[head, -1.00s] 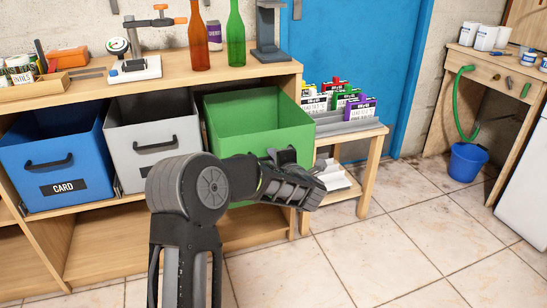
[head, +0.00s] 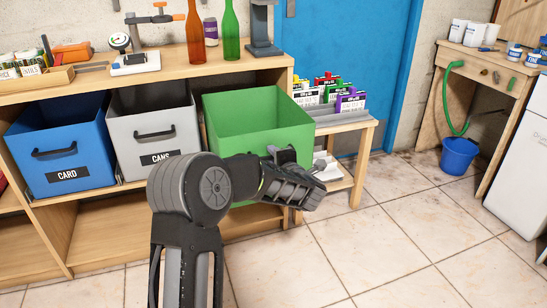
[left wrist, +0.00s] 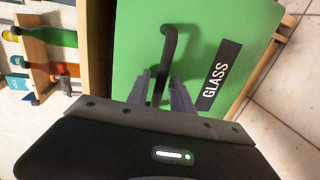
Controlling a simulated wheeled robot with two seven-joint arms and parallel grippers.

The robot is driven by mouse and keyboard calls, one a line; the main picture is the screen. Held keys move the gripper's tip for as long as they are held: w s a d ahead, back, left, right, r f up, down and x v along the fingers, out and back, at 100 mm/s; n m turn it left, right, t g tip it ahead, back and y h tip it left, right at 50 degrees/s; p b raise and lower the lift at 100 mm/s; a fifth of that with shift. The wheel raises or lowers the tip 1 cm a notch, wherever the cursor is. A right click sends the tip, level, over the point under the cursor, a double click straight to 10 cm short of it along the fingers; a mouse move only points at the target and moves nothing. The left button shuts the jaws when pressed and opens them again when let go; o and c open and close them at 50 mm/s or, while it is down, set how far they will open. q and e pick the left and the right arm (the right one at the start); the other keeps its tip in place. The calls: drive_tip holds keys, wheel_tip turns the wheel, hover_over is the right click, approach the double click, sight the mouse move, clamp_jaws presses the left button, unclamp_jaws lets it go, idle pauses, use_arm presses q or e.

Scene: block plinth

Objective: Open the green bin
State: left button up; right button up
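The green bin (head: 262,125) stands out in front of the shelf, its open top showing the green inside. Its front carries a dark handle (left wrist: 166,50) and a GLASS label (left wrist: 218,75) in the left wrist view. My left gripper (head: 282,157) is at the front of the bin. In the left wrist view its two fingers (left wrist: 160,85) lie close on either side of the handle and look closed on it. The forearm hides the lower left of the bin's front in the head view. My right gripper is not in view.
The grey CANS bin (head: 150,127) and blue CARD bin (head: 62,150) sit to the left in the wooden shelf (head: 180,72). A low side stand (head: 362,140) with small boxes is close on the right. The tiled floor (head: 370,245) is clear in front.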

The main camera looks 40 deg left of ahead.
use_arm(q)
drive_tip(key=shift+o, duration=0.4)
drive_tip(key=shift+s+d+r, duration=0.1)
drive_tip(key=shift+d, duration=0.1)
drive_tip(key=p+v, duration=0.1)
drive_tip(key=v, duration=0.6)
drive_tip(key=shift+p, duration=0.35)
drive_tip(key=shift+s+d, duration=0.1)
drive_tip(key=shift+d, duration=0.05)
